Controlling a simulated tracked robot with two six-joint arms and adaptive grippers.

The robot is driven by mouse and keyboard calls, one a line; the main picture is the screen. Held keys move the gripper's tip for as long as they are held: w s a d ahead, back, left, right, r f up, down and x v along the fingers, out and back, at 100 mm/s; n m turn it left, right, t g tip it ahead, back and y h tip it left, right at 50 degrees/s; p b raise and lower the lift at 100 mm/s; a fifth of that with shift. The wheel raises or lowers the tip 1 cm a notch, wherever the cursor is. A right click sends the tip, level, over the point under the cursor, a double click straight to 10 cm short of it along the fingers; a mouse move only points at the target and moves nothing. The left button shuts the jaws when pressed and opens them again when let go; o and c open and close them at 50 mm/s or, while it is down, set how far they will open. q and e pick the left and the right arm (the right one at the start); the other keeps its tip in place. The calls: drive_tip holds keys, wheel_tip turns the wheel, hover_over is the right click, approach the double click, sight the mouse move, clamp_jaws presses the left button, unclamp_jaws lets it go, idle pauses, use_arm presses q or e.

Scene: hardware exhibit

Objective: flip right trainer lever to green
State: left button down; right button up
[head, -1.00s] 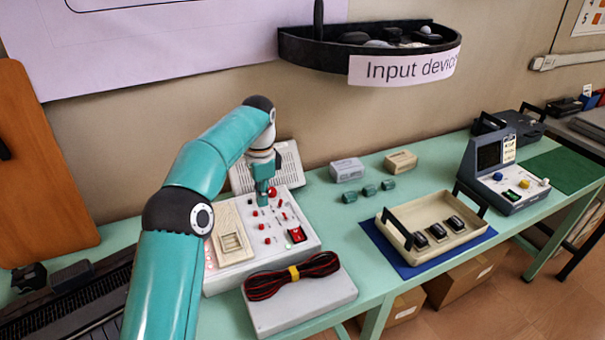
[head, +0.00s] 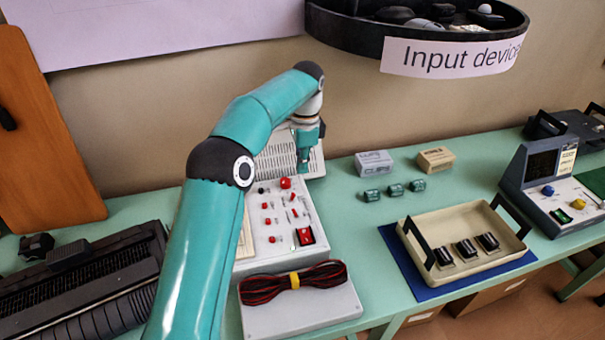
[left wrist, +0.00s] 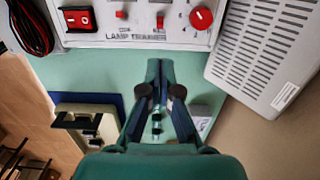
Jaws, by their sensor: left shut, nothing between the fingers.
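The lamp trainer (head: 262,252) is a white panel box at the middle of the bench, with red switches, small levers, a red knob (head: 285,183) and a red rocker switch (head: 305,236). In the left wrist view its label edge (left wrist: 135,42) runs along the top, with two small red-and-metal levers, one (left wrist: 160,20) near the red knob and one (left wrist: 120,14) further left. No green mark by these levers is clear. My left gripper (head: 304,162) is shut and empty, above the panel's back right side. In the wrist view its fingertips (left wrist: 160,68) point toward the trainer edge, apart from the levers. My right gripper is not seen.
A grey vented case (left wrist: 265,50) stands close behind the trainer. A box with a red-black cable coil (head: 300,310) lies in front. Small green cylinders (head: 394,190) and a beige tray (head: 455,274) are to the right. A black shelf (head: 350,32) hangs above.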

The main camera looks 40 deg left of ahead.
sight(300, 199)
use_arm(q)
drive_tip(key=f, duration=0.9)
drive_tip(key=shift+s+a, duration=0.1)
drive_tip(key=shift+s, duration=0.15)
drive_tip(key=shift+a+t+b, duration=0.1)
drive_tip(key=shift+t+b, duration=0.2)
drive_tip(key=shift+b, duration=0.25)
drive_tip(key=shift+s+r+t+h+b, duration=0.1)
drive_tip(key=shift+s+t+h+b, duration=0.05)
drive_tip(key=shift+t+h+b, duration=0.4)
